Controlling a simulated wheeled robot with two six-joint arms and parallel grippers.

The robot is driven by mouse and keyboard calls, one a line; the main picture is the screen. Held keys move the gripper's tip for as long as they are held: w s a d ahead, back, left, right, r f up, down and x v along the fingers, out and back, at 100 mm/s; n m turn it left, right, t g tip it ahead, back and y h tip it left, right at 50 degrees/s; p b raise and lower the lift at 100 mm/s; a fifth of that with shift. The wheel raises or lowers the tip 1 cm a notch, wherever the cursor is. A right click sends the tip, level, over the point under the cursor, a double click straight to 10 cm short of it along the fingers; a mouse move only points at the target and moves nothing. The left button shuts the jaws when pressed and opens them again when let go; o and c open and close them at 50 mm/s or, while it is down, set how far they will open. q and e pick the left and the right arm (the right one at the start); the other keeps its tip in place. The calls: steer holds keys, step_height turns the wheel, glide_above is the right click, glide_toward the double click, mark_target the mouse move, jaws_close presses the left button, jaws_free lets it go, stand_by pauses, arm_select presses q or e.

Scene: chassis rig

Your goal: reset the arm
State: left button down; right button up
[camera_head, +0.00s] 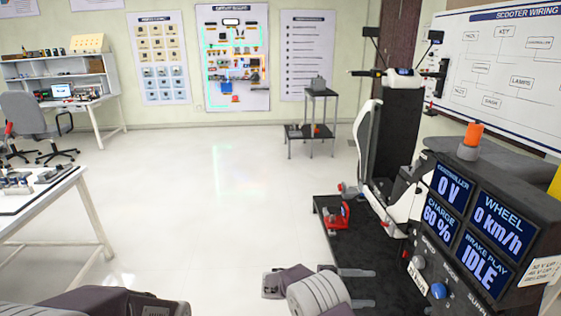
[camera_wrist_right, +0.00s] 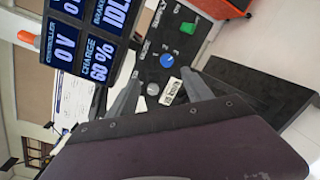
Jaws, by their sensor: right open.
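My right gripper (camera_head: 372,288) is at the bottom centre-right of the head view, over the black base plate. Its two fingers point right and are apart, with nothing between them. In the right wrist view the fingers (camera_wrist_right: 165,82) are also spread. The black control panel (camera_wrist_right: 205,28) with a blue knob (camera_wrist_right: 167,61) and a grey knob (camera_wrist_right: 153,89) lies beyond them; I cannot tell any contact. Parts of my left arm show at the lower left of the head view, but its fingers do not.
The display box (camera_head: 483,232) reads 0 V, 60 %, 0 km/h and IDLE, with an orange beacon (camera_head: 470,142) on top. The scooter (camera_head: 395,140) stands behind it. A red clamp-like part (camera_head: 337,216) sits on the base plate (camera_head: 375,258). A table (camera_head: 50,200) is left; middle floor is clear.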

steer(key=s+d+r+m+g+y, duration=0.3)
steer(key=s+d+r+m+y, duration=0.1)
steer(key=s+d+r, duration=0.3)
steer(key=s+d+f+y, duration=0.1)
steer(key=s+f+y, duration=0.1)
steer(key=s+y, duration=0.35)
steer(key=s+a+f+m+t+y, duration=0.35)
steer(key=s+a+f+y, duration=0.55)
steer(key=a, duration=0.3)
step_height(320, 180, up, 16)
steer(key=w+t+p, duration=0.1)
steer(key=w+p, duration=0.1)
steer(key=p, duration=1.5)
steer(key=shift+w+a+r+h, duration=0.25)
steer(key=shift+w+a+h, duration=0.15)
steer(key=shift+a+h, duration=0.05)
